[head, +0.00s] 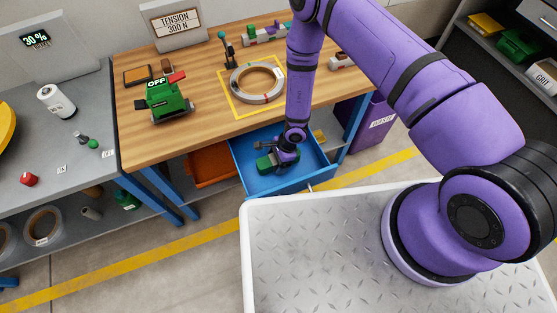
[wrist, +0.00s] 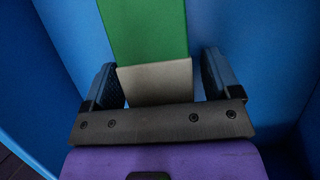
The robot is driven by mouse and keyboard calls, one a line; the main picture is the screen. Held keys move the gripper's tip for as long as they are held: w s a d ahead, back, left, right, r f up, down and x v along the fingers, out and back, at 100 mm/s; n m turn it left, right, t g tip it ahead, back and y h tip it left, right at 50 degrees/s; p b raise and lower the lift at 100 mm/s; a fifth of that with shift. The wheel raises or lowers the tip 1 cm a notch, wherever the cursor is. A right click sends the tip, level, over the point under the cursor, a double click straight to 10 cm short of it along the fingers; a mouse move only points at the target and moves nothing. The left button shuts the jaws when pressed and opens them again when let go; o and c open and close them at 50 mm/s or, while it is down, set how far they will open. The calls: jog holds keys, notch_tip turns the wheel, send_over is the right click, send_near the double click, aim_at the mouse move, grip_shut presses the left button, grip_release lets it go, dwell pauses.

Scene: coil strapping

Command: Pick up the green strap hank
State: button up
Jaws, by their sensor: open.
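The green strap hank (head: 266,163) lies in the open blue drawer (head: 234,169) under the wooden workbench. In the wrist view the hank (wrist: 148,30) runs up from between my fingers as a broad green band, with a pale grey-beige section (wrist: 155,82) nearest me. My gripper (wrist: 163,80) is open, pointing down inside the drawer. In the head view my gripper (head: 286,156) covers part of the hank.
Blue drawer walls (wrist: 270,40) stand close around my gripper. An orange bin (head: 210,168) is left of the drawer, and a purple bin (head: 375,125) is to its right. On the bench are a steel coil (head: 240,98) and a green tool (head: 165,97) marked OFF.

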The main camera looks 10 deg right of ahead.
jog(key=c, duration=1.3)
jog(key=shift+o, duration=0.2)
